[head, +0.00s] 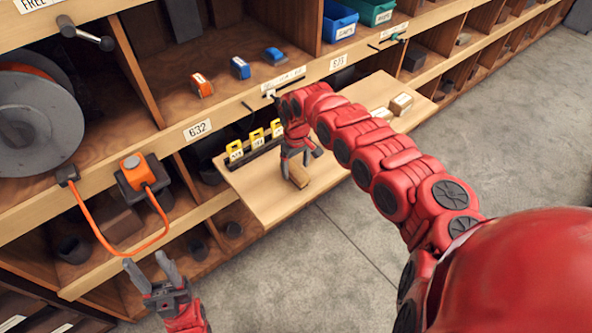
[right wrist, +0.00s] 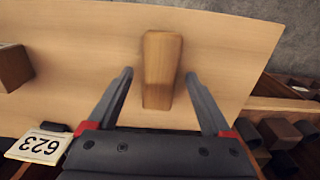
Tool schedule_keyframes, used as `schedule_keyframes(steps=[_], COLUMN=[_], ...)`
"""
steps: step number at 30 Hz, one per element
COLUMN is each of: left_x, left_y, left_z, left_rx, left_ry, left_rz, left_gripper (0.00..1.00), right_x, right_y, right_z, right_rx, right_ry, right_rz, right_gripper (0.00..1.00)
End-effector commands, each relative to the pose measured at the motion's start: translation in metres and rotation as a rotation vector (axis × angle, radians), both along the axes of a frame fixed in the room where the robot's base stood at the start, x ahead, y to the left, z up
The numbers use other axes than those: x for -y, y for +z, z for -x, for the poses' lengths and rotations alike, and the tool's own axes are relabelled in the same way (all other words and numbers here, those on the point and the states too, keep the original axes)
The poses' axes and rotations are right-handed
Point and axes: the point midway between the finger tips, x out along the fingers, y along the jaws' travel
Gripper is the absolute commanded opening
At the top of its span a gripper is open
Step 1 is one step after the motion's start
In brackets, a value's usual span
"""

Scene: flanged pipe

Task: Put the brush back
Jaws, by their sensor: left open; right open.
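A small wooden block-shaped piece, likely the brush (head: 299,175), lies on the pulled-out light wooden shelf board (head: 262,197); no bristles show. It also shows upright in the picture in the right wrist view (right wrist: 162,62), with the board (right wrist: 225,45) under it. My right gripper (head: 302,155) is over the brush, its open fingers on either side with a gap to each; it also shows in the right wrist view (right wrist: 159,76). My left gripper (head: 150,270) is open and empty, low in front of the shelving and away from the board.
Yellow tags (head: 257,138) stand in a dark rack behind the brush. Grey floor (head: 340,255) is clear.

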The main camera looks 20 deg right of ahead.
Motion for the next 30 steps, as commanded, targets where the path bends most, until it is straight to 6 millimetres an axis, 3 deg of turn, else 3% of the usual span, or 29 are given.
schedule_keyframes(steps=[9,15,30], left_x=[0.0,0.0,0.0], left_y=[-0.017,-0.023,-0.022], left_z=[0.0,0.0,0.0], left_rx=[0.0,0.0,0.0], left_ry=[0.0,0.0,0.0], left_rz=[0.0,0.0,0.0], left_gripper=[0.5,0.5,0.5], right_x=[0.001,0.0,0.0], right_y=[0.069,0.095,0.101], right_z=[-0.001,0.0,0.001], right_rx=[0.006,0.001,-0.002], right_ry=[0.0,0.001,0.001], right_rz=[0.002,0.001,0.002], right_gripper=[0.84,0.84,0.84])
